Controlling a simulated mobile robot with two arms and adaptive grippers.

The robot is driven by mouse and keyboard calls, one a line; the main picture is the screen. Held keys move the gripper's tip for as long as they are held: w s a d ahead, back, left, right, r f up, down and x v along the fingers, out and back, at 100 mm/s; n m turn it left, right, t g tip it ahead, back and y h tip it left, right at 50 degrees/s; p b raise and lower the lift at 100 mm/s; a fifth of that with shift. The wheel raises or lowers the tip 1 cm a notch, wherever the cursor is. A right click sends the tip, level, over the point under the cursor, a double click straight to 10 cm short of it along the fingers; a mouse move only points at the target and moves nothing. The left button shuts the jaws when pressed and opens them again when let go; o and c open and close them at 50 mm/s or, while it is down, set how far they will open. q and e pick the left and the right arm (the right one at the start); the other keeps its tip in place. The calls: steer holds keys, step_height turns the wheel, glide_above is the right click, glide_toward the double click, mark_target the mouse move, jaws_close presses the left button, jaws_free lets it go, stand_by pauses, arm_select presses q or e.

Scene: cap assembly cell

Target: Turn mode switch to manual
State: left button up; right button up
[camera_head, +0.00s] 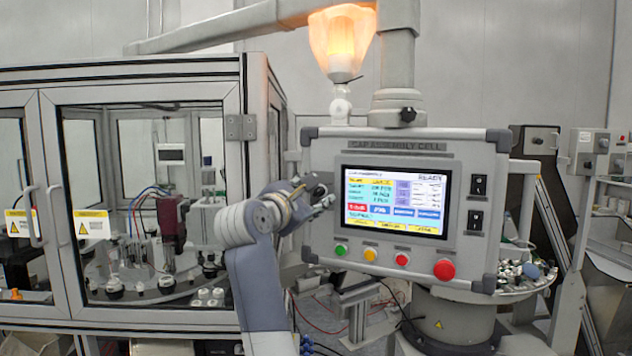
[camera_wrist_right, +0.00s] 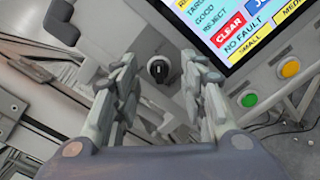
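A black round knob (camera_wrist_right: 158,70) with a light mark sits on a grey surface of the control panel, left of the screen in the right wrist view. It looks like a rotary selector; its label cannot be read. My right gripper (camera_wrist_right: 165,80) is open, with its two fingers on either side of the knob in the picture. Contact cannot be told. In the head view my right gripper (camera_head: 322,196) is at the left edge of the control panel (camera_head: 405,148), and the knob is hidden there. My left gripper is not in view.
The panel has a lit screen (camera_head: 395,200), two black switches (camera_head: 479,185) (camera_head: 474,222) and a red button (camera_head: 444,269) among several coloured buttons. A glazed machine cabinet (camera_head: 140,312) stands left. An orange lamp (camera_head: 342,42) is above. A parts bowl (camera_head: 520,292) is at right.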

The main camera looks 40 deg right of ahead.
steer(key=shift+w+d+r, duration=0.1)
steer(key=shift+w+d, duration=0.2)
steer(key=shift+d, duration=0.35)
steer(key=shift+w, duration=0.1)
steer(key=shift+c, duration=0.3)
jaws_close()
